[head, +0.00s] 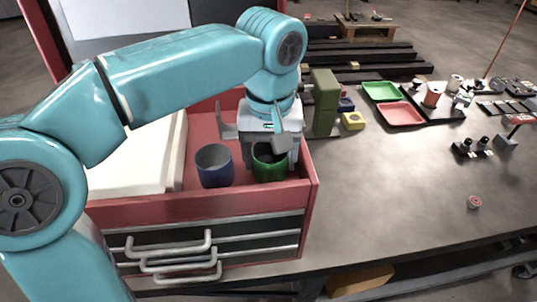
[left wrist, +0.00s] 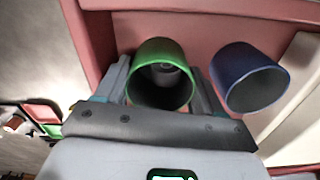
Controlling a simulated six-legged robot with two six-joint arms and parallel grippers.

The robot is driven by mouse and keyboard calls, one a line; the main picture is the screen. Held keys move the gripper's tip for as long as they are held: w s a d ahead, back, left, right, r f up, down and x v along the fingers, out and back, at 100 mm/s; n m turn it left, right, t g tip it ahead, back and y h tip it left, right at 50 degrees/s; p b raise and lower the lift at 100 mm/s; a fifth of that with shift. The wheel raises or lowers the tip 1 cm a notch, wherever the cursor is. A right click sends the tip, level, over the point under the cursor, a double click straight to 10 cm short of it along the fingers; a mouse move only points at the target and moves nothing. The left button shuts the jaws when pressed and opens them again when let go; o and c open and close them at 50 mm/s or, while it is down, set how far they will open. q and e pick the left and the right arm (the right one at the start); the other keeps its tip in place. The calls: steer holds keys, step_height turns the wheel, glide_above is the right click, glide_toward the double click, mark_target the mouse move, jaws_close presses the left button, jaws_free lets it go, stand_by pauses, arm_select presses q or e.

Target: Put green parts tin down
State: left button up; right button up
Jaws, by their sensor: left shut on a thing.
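The green parts tin (head: 269,163) is upright and open-topped at the right front of the red tray top (head: 305,165) of the drawer cabinet. My left gripper (head: 270,140) reaches down over it and is shut on it. In the left wrist view the green tin (left wrist: 162,60) sits between the two fingers (left wrist: 162,88), and something small and round shows inside it. A blue tin (head: 214,167) stands just left of the green one, apart from it; it also shows in the left wrist view (left wrist: 250,78). Whether the green tin's base touches the tray is hidden. My right gripper is out of view.
A cream block (head: 140,155) fills the tray's left side. A green upright fixture (head: 325,100) stands just beyond the tray's right wall. Green (head: 382,91) and red (head: 401,113) trays lie farther right. The grey bench front is mostly clear, except a small round part (head: 474,202).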

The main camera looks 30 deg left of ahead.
arm_select(q)
steer(key=shift+d+f, duration=0.1)
steer(key=shift+f, duration=0.05)
steer(key=o, duration=0.9)
steer(key=shift+a, duration=0.35)
steer(key=shift+d, duration=0.25)
steer(key=shift+r, duration=0.25)
steer(key=shift+a+r, duration=0.1)
steer(key=shift+r, duration=0.25)
step_height(320, 180, up, 11)
steer(key=p, duration=0.2)
steer(key=shift+r, duration=0.15)
